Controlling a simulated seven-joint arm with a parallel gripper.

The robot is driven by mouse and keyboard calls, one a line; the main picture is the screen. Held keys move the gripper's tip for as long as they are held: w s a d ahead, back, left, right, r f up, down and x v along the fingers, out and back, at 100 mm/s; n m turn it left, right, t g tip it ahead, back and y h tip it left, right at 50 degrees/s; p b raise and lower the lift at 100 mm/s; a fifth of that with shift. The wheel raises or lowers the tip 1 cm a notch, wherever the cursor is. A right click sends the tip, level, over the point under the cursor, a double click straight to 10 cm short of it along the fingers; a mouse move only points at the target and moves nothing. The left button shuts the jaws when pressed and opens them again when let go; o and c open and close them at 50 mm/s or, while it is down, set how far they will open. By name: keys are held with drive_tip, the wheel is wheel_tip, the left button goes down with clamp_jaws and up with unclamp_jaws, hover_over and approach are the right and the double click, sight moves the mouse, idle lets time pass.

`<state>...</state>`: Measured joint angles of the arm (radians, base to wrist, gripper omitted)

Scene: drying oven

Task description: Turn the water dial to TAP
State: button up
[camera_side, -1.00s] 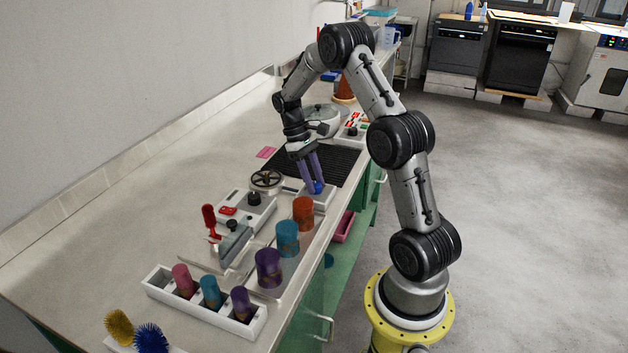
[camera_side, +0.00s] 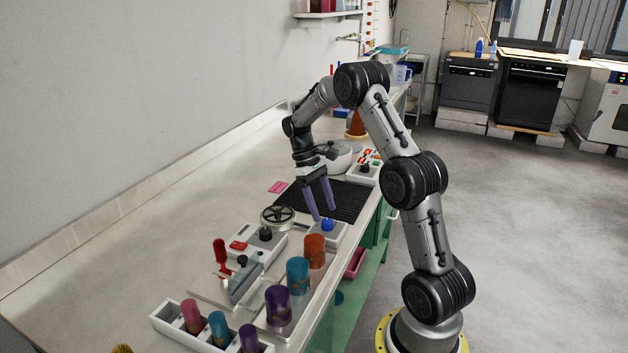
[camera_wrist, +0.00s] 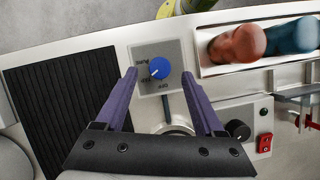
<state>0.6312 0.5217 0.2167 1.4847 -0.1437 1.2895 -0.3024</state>
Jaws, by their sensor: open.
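The water dial is a round blue knob (camera_wrist: 160,68) on a pale square plate, with small dark labels on its left and below. In the wrist view its white mark is at the lower left, facing the middle label, which seems to read TAP; the print is small and inverted. The blue knob also shows in the side view (camera_side: 327,225), on a light box. My gripper (camera_side: 323,212) is open, with its purple fingers apart and empty just above the dial. In the wrist view the fingers (camera_wrist: 160,74) lie either side of the knob, apart from it.
A black ribbed mat (camera_side: 345,200) lies behind the dial. Orange (camera_side: 314,250), teal (camera_side: 298,274) and purple (camera_side: 278,305) cups stand in front. A box with a black knob and red switch (camera_side: 239,245) and a round wheel-like part (camera_side: 278,216) are to the left.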

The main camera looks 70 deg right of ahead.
drive_tip(key=v, duration=1)
drive_tip(key=shift+w+r, duration=0.15)
drive_tip(key=shift+r, duration=0.15)
